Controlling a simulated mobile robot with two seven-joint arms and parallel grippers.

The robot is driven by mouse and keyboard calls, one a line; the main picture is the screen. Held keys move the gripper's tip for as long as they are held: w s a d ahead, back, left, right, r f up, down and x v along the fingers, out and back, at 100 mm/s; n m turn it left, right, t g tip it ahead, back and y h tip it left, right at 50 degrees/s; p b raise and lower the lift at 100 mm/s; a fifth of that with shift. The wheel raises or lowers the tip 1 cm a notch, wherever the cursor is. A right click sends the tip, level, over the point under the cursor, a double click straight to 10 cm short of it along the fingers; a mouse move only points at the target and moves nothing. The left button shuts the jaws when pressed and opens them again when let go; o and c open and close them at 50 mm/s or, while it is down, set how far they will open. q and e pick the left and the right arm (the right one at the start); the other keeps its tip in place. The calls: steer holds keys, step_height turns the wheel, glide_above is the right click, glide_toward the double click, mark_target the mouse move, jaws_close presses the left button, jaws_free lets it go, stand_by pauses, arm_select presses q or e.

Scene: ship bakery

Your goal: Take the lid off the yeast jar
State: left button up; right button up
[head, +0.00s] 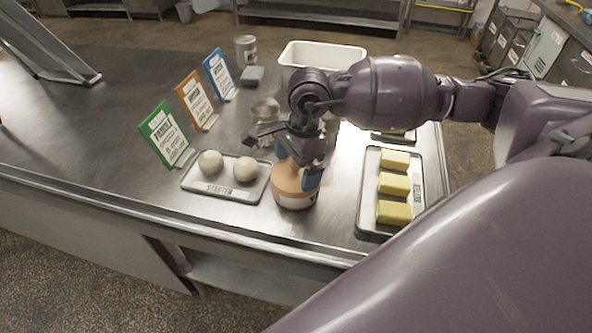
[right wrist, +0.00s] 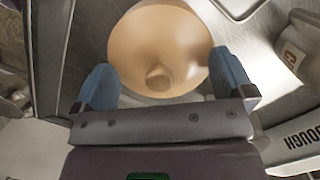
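The yeast jar (head: 294,198) stands upright near the front edge of the steel counter, with a tan body and a pale lower band. In the right wrist view its round tan lid (right wrist: 150,35) has a small knob (right wrist: 158,77) in the middle. My right gripper (head: 297,166) is over the jar, pointing down, and hides part of its top. Its blue fingertips (right wrist: 165,85) are apart, one on each side of the knob. I see a gap between the knob and each finger, so nothing is gripped. My left gripper is not in view.
Left of the jar is a tray (head: 222,190) with two pale dough balls. Right of it is a tray (head: 370,205) with yellow blocks. Green (head: 165,135), orange (head: 196,100) and blue (head: 220,75) sign cards stand behind left. A white bin (head: 322,56) stands behind.

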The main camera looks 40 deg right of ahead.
steer(key=shift+s, duration=0.1)
steer(key=c, duration=0.9)
steer(key=shift+f, duration=0.1)
steer(key=shift+c, duration=0.2)
